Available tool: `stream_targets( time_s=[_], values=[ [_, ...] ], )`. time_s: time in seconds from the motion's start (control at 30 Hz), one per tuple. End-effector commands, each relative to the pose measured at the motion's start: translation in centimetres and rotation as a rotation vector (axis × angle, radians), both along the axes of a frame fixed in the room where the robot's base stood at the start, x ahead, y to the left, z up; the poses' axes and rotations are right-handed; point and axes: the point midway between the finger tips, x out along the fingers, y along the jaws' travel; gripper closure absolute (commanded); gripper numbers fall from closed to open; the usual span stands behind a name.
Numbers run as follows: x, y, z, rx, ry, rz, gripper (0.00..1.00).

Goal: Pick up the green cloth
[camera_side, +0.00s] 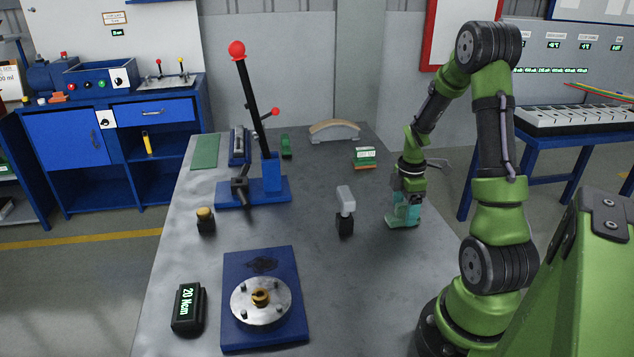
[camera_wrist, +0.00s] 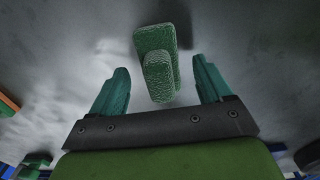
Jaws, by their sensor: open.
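The green cloth (camera_wrist: 157,45) looks like a small folded, fuzzy piece lying on the grey table in the wrist view. Its near end lies between the two teal fingers of my gripper (camera_wrist: 159,88), with a gap on each side. Its far end reaches beyond the fingertips. My gripper is open and points down, low over the right part of the table in the side view (camera_side: 403,219). There the fingers largely hide the cloth, and I cannot tell the exact height above it.
A white-topped black stand (camera_side: 345,210) is close to the left of my gripper. A green and orange block (camera_side: 365,157) lies behind it. A blue lever press (camera_side: 270,180), a blue plate with a metal disc (camera_side: 265,335) and a display box (camera_side: 187,308) stand farther left.

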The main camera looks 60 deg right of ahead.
Motion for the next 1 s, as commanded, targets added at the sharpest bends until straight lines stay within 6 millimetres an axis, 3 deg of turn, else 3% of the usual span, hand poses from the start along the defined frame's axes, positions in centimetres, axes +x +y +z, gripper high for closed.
stream_targets(
  time_s=[0.1, 0.33, 0.73, 1.0],
  values=[
    [-0.02, 0.04, -1.04, 0.001, 0.001, 0.0, 0.21],
    [0.0, 0.01, -1.17, -0.001, 0.001, 0.0, 0.21],
    [0.0, 0.0, -1.13, 0.0, 0.0, 0.0, 0.81],
    [0.04, -0.04, -0.81, -0.001, -0.001, 0.0, 0.83]
  ],
)
